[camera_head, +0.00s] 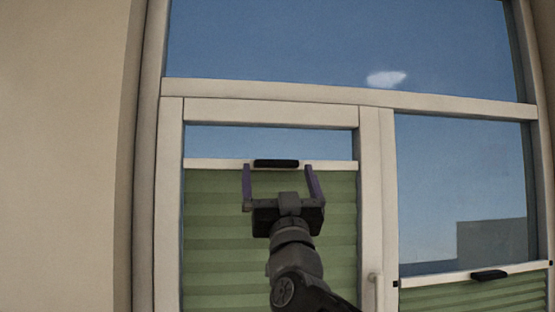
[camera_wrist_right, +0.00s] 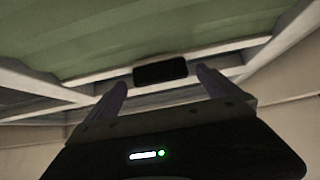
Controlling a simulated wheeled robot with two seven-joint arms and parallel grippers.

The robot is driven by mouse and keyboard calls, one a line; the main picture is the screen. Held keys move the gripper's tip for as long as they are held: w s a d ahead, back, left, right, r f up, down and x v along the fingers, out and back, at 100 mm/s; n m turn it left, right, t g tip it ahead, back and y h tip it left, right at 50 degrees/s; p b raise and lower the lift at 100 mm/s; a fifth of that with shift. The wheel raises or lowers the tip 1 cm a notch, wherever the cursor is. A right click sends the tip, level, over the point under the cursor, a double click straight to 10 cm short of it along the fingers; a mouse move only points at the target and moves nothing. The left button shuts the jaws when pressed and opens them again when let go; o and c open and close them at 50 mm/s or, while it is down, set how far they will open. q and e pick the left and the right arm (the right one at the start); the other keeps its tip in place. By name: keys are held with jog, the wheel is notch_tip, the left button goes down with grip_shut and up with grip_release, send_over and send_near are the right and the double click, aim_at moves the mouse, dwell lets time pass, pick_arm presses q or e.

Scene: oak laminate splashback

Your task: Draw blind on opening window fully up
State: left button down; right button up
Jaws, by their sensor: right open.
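The green pleated blind (camera_head: 215,235) covers most of the opening window at the left. Its white top rail (camera_head: 215,164) sits a little below the top of the sash, with a strip of sky above it. A black handle (camera_head: 276,163) is on the rail; the handle (camera_wrist_right: 160,72) also shows in the right wrist view. My right gripper (camera_head: 279,172) is open, its purple fingers on either side of the handle. The handle lies between or just beyond the fingertips; contact cannot be told. My left gripper is not in view.
A beige wall (camera_head: 60,150) stands at the left.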

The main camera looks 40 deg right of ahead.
jog(key=shift+p+x, duration=0.35)
jog(key=shift+x, duration=0.75)
jog(key=shift+c, duration=0.2)
jog(key=c, duration=1.9)
notch_tip(320, 180, up, 5)
jog(key=p, duration=0.3)
jog(key=shift+c, duration=0.3)
jog(key=shift+s+r, duration=0.1)
jog(key=shift+s, duration=0.1)
